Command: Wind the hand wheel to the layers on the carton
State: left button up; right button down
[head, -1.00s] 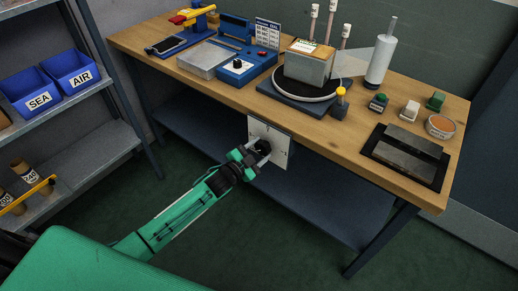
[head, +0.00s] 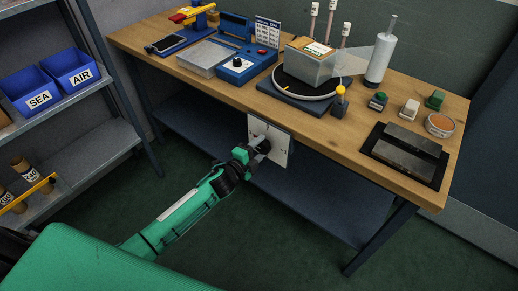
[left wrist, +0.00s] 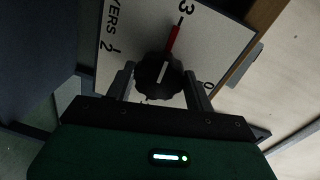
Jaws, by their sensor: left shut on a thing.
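The hand wheel (left wrist: 158,75) is a dark lobed knob with a white line, on a white dial plate (head: 280,150) under the bench's front edge. In the left wrist view the plate (left wrist: 128,40) shows part of the word LAYERS and the figures 0, 2 and 3. A red mark (left wrist: 172,42) above the knob points close to the tick at 3. My left gripper (head: 258,148) is shut on the knob, one finger each side. The carton (head: 312,66) is a grey box with an orange-edged label, on a round turntable (head: 305,92); its writing is too small to read. My right gripper is out of view.
A film roll (head: 378,62) stands right of the carton, with clear film between them. A blue control box (head: 245,68), small stamps and a black tray (head: 375,150) are on the bench (head: 225,98). A shelf with blue bins (head: 70,70) stands left. Floor before the bench is clear.

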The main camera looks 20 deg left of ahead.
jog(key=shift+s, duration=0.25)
pick_arm(q)
jog(key=o, duration=1)
jog(key=shift+c, duration=0.2)
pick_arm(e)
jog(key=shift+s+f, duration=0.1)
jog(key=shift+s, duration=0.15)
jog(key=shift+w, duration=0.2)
pick_arm(q)
jog(key=shift+s, duration=0.3)
jog(key=b+v, duration=0.1)
jog(key=v, duration=1.2)
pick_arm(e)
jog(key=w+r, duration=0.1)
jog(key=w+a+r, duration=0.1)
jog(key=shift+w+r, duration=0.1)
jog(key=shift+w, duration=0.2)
